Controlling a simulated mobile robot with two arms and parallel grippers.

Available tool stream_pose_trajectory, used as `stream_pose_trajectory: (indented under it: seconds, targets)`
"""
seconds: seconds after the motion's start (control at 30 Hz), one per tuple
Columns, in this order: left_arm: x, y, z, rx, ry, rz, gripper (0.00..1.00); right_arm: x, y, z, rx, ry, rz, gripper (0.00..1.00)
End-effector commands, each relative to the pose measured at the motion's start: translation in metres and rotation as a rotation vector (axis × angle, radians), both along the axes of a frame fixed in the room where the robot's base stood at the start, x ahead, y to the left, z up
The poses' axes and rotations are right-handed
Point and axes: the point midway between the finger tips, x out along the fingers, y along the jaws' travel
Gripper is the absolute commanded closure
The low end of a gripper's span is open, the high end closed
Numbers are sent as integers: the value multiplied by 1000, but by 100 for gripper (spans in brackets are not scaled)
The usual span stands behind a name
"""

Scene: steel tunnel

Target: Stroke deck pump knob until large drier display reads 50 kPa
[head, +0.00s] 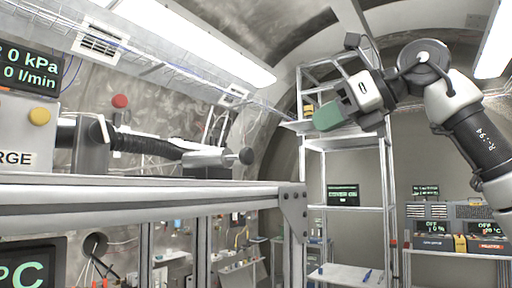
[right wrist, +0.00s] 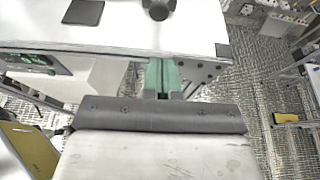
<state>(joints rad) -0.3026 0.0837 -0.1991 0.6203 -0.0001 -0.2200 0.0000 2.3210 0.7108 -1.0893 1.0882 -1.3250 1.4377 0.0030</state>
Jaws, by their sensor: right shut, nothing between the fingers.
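A dark knob (head: 246,156) sits at the end of a light grey cylinder (head: 208,159) on the deck (head: 150,180); I take it for the pump knob. A dark round knob also shows at the top of the right wrist view (right wrist: 158,9), beyond my fingers. My right gripper (head: 328,116), with green fingers, is shut and empty, up and to the right of the knob, apart from it. Its fingers also show in the right wrist view (right wrist: 162,78). A display (head: 30,66) at the left edge reads 0 kPa and 0 l/min, partly cut off. My left gripper is not in view.
A red button (head: 120,101) and a yellow button (head: 39,116) stand at the left. A black hose (head: 150,146) runs along the deck. A metal shelf rack (head: 345,207) stands behind my right arm. Air between gripper and knob looks clear.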

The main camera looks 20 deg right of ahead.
Motion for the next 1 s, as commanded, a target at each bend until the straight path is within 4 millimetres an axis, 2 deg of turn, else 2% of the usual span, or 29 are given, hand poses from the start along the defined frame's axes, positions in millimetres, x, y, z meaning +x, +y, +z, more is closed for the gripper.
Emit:
stream_pose_trajectory:
  seconds: [0.13,0.37,0.8,1.0]
  targets:
    - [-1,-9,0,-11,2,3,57,0,0,0,2,0,2,100]
    - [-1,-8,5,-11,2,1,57,11,9,-4,3,2,3,100]
    - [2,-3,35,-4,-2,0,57,77,62,-32,2,4,4,100]
    - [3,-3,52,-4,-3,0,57,98,79,-32,3,3,4,100]
